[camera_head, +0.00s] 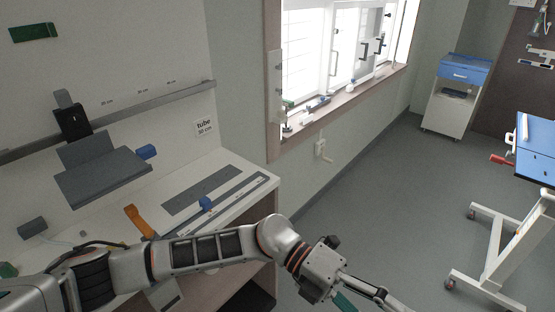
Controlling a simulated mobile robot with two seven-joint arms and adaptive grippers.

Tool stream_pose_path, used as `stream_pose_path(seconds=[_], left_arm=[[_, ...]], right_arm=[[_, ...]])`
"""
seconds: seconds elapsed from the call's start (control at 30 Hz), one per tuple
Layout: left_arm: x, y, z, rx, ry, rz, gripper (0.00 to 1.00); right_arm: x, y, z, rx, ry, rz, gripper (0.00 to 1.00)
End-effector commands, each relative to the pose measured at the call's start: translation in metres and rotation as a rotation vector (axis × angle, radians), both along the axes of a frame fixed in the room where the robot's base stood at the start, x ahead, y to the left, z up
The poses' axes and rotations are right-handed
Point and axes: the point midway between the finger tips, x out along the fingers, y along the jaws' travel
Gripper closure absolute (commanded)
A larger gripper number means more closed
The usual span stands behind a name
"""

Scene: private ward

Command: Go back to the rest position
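My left arm comes in from the left and reaches across the lower middle of the head view. Its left gripper (372,298) is at the bottom edge, over the grey floor (340,222) to the right of the white counter (232,222). Its fingers are partly cut off by the frame, so I cannot tell whether it is open or shut. A small green piece (343,301) shows beside the fingers; I cannot tell what it is or whether it is held. My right gripper is not in view.
A white cabinet with a blue top (464,68) stands at the back right. A wheeled frame (497,250) stands at right. Floor between is clear.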

Motion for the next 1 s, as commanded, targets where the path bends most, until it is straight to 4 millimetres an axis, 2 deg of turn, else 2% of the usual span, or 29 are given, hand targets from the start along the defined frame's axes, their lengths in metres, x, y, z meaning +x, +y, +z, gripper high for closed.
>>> stream_pose_path(seconds=[0.03, 0.1, 0.23, 0.37, 0.47, 0.57, 0.67, 0.73, 0.87, 1.0], left_arm=[[-0.002, -0.011, 0.014, -0.071, 0.079, 0.062, 0.33], [0.006, -0.022, 0.035, -0.157, 0.179, 0.159, 0.33], [0.037, -0.026, 0.063, -0.289, 0.375, 0.356, 0.33], [0.081, -0.01, 0.072, -0.385, 0.578, 0.571, 0.33], [0.117, 0.015, 0.062, -0.435, 0.737, 0.745, 0.33], [0.149, 0.05, 0.037, -0.464, 0.897, 0.924, 0.33], [0.174, 0.093, -0.002, -0.473, 1.056, 1.107, 0.33], [0.185, 0.127, -0.037, -0.467, 1.164, 1.236, 0.33], [0.186, 0.189, -0.102, -0.435, 1.34, 1.451, 0.33], [0.165, 0.254, -0.172, -0.378, 1.505, 1.663, 0.33]], right_arm=[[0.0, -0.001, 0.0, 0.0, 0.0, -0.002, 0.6], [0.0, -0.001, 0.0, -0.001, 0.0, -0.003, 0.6], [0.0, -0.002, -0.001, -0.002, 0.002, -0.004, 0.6], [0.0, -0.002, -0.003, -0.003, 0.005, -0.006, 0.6], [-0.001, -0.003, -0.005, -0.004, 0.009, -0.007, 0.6], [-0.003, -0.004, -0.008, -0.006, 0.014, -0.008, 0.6], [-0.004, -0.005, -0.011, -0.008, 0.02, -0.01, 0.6], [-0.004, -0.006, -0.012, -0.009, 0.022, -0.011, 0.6], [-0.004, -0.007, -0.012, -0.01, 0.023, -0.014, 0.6], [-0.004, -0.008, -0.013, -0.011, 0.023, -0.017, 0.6]])
